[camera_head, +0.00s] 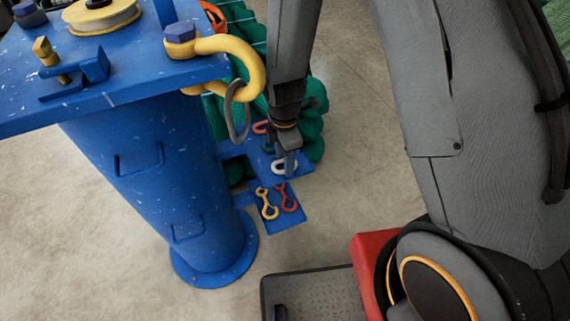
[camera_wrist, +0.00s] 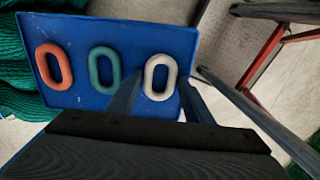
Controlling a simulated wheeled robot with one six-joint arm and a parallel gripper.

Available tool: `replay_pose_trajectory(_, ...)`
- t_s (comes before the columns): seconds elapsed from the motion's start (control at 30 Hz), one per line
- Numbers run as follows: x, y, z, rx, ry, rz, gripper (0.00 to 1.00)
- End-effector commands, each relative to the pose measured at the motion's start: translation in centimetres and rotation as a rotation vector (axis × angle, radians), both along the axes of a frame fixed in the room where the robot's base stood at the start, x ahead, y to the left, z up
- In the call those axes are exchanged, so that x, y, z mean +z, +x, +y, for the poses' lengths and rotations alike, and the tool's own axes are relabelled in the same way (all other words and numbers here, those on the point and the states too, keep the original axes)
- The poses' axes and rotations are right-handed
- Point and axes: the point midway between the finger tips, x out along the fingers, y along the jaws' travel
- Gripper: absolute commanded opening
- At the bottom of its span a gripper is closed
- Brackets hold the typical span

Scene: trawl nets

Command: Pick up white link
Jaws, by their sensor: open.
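The white link (camera_wrist: 148,77) is an oval ring lying flat on a blue shelf (camera_wrist: 100,18) in the wrist view. My gripper (camera_wrist: 163,80) is open, with one finger on each side of the white link. I cannot tell whether the fingers touch it. In the head view my gripper (camera_head: 285,160) points down over the shelf (camera_head: 303,165), and the white link (camera_head: 278,167) shows partly behind the fingers. A green link (camera_wrist: 104,69) and an orange link (camera_wrist: 54,66) lie to the left of the white one on the same shelf.
A lower blue plate (camera_head: 283,222) holds a yellow hook (camera_head: 266,204) and a red hook (camera_head: 286,197). A blue post (camera_head: 160,170) stands to the left, with a yellow shackle (camera_head: 240,55) hanging near my arm. Green net (camera_head: 315,130) is bundled behind the shelf.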

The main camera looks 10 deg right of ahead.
Motion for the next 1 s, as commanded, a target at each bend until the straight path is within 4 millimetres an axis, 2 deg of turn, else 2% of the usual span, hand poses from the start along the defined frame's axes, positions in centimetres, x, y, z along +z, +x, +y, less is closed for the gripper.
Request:
replay_pose_trajectory(0.17, 0.0, 0.0, 0.0, 0.0, 0.0, 0.0, 0.45)
replay_pose_trajectory(0.3, 0.0, 0.0, 0.0, 0.0, 0.0, 0.0, 0.21)
replay_pose_trajectory(0.37, 0.0, 0.0, 0.0, 0.0, 0.0, 0.0, 0.13)
replay_pose_trajectory(0.73, 0.5, 0.1, 0.0, 0.0, 0.0, -0.002, 0.12)
replay_pose_trajectory(0.87, 1.4, 0.2, 0.1, 0.0, 0.001, -0.004, 0.12)
replay_pose_trajectory(1.0, 3.2, 0.2, 0.1, 0.0, 0.001, -0.006, 0.12)
